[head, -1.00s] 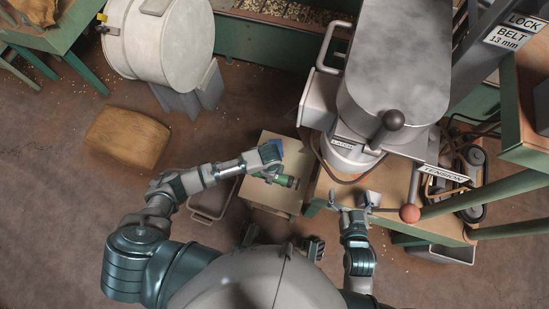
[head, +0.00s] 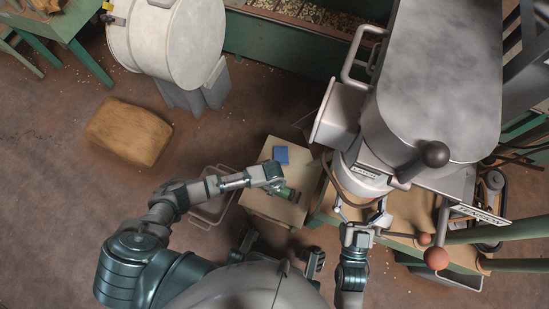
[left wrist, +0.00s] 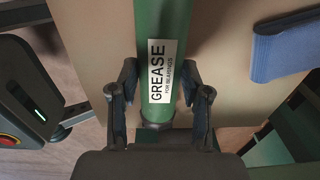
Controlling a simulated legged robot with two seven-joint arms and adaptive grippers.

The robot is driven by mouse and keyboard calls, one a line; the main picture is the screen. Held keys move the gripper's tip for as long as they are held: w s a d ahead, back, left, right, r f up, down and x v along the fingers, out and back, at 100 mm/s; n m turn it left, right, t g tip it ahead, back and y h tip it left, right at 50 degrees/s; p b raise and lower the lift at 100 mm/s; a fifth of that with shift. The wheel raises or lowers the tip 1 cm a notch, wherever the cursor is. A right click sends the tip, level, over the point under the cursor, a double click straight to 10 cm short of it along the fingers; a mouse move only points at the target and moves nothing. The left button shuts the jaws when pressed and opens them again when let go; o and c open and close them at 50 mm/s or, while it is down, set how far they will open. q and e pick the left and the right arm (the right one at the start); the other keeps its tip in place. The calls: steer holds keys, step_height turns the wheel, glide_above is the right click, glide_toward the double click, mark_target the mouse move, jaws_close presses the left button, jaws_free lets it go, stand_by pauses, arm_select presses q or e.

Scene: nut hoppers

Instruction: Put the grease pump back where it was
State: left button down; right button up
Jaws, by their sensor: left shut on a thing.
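The grease pump is a green cylinder with a white GREASE label; it fills the middle of the left wrist view (left wrist: 160,40) and shows small in the head view (head: 290,194). My left gripper (head: 276,187) is shut on it, with one finger on each side near its lower end in the left wrist view (left wrist: 157,88). The pump is over the small wooden-topped stand (head: 262,203); whether it touches the top I cannot tell. My right gripper (head: 361,212) is open, its fingers spread below the grey machine, close to a lever rod.
A blue block or cloth (head: 281,155) lies on the stand's far part. The big grey machine (head: 440,80), with ball-ended levers (head: 437,258), stands to the right. A brown sack (head: 130,131) lies on open floor.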

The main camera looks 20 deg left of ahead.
arm_select(q)
steer(key=shift+s+a+f, duration=0.1)
steer(key=shift+a, duration=0.1)
steer(key=c, duration=0.7)
jaws_free()
steer(key=shift+o, duration=0.8)
steer(key=shift+d, duration=0.35)
arm_select(e)
steer(key=shift+d+f, duration=0.1)
steer(key=shift+d, duration=0.25)
